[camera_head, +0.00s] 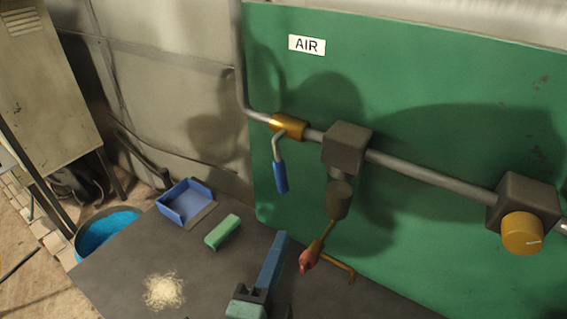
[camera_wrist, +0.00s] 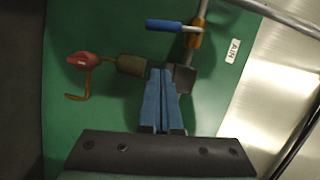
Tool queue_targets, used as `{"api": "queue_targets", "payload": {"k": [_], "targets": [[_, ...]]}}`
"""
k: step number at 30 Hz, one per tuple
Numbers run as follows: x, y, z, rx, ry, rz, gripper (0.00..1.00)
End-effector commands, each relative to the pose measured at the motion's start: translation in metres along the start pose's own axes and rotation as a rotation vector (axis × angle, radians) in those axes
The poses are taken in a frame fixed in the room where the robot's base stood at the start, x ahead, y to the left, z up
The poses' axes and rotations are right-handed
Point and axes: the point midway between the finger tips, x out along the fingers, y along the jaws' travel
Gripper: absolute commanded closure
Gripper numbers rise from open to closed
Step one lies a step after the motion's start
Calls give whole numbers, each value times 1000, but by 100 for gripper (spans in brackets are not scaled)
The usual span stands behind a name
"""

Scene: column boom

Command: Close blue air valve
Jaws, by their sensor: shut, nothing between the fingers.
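The blue air valve has a brass body (camera_head: 288,126) on the grey pipe and a blue-gripped lever (camera_head: 281,177) hanging down, roughly across the pipe line. In the wrist view its blue lever (camera_wrist: 165,26) lies crosswise near the top, beside the brass body (camera_wrist: 194,38). An AIR sign (camera_head: 307,45) is on the green panel above the valve. My gripper (camera_head: 281,236) has blue fingers pressed together and empty. It is below the blue lever in the head view and apart from it. The fingertips also show in the wrist view (camera_wrist: 161,72).
A dark box (camera_head: 346,148) sits on the pipe right of the valve. A small red-handled valve (camera_head: 309,258) hangs below it, close right of my gripper. A yellow knob (camera_head: 522,233) is far right. The dark table holds a blue dustpan (camera_head: 173,209), green block (camera_head: 222,232) and shavings (camera_head: 163,290).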

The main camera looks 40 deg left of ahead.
Motion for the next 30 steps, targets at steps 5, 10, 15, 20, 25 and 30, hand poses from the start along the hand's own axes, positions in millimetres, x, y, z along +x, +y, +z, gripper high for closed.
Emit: {"api": "queue_targets", "payload": {"k": [5,10,15,20,25,30], "targets": [[10,-2,0,-1,-1,-1,100],[37,-4,0,-1,-1,0,100],[67,-4,0,-1,-1,0,100],[93,-3,0,0,-1,1,100],[112,-1,14,-2,-3,1,100],[124,0,24,-1,-1,1,100]]}}
